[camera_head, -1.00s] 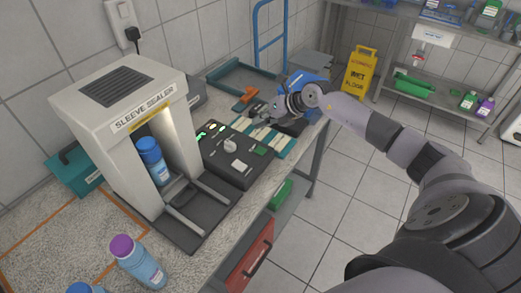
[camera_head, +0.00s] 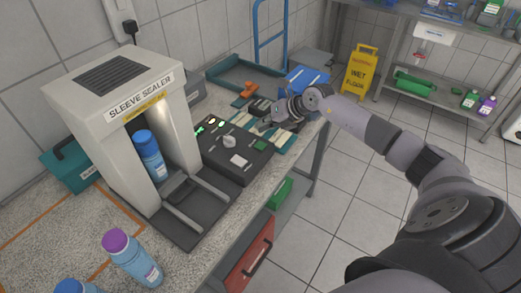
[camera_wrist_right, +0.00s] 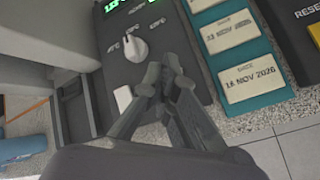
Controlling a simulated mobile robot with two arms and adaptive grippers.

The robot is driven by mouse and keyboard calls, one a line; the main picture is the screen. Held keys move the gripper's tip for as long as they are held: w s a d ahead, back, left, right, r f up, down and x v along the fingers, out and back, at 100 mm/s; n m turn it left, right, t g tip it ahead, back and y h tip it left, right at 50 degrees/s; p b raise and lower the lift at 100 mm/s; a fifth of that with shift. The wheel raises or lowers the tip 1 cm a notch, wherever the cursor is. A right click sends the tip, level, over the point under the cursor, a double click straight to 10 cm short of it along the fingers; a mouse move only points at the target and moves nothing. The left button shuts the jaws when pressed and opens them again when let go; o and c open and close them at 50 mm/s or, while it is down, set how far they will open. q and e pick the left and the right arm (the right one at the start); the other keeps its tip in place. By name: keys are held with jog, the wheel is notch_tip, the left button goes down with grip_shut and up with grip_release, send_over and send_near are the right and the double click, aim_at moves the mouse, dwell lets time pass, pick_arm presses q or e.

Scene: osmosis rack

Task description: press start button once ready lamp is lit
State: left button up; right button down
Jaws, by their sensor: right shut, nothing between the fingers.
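The dark control box (camera_head: 222,166) stands on the bench right of the sleeve sealer (camera_head: 135,105). I cannot tell which light is the ready lamp. My right gripper (camera_head: 266,126) is shut and empty, near the box's far right edge. In the right wrist view its fingertips (camera_wrist_right: 169,78) are over the box, right of the knob (camera_wrist_right: 134,45) and the white button (camera_wrist_right: 122,97). The green button is not visible there. My left gripper is out of view.
A blue bottle (camera_head: 149,155) stands inside the sealer, and a purple-capped bottle (camera_head: 132,260) is in front. Date cards on teal strips (camera_wrist_right: 239,34) lie right of the box. A teal tray (camera_head: 245,75) and orange item (camera_head: 244,94) are behind.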

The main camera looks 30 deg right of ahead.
aim_at(262, 144)
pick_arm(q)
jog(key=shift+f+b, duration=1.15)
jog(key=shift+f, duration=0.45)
pick_arm(e)
jog(key=shift+f, duration=2.25)
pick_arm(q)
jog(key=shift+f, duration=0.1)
pick_arm(e)
jog(key=shift+f, duration=0.1)
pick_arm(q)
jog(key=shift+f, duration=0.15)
pick_arm(e)
jog(key=shift+f, duration=0.3)
pick_arm(q)
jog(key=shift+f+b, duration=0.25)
jog(key=shift+b, duration=0.25)
pick_arm(e)
jog(key=shift+f, duration=0.4)
pick_arm(q)
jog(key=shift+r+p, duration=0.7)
jog(key=shift+p, duration=0.05)
pick_arm(e)
jog(key=shift+r, duration=0.8)
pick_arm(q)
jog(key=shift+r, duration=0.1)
pick_arm(e)
jog(key=shift+r, duration=0.15)
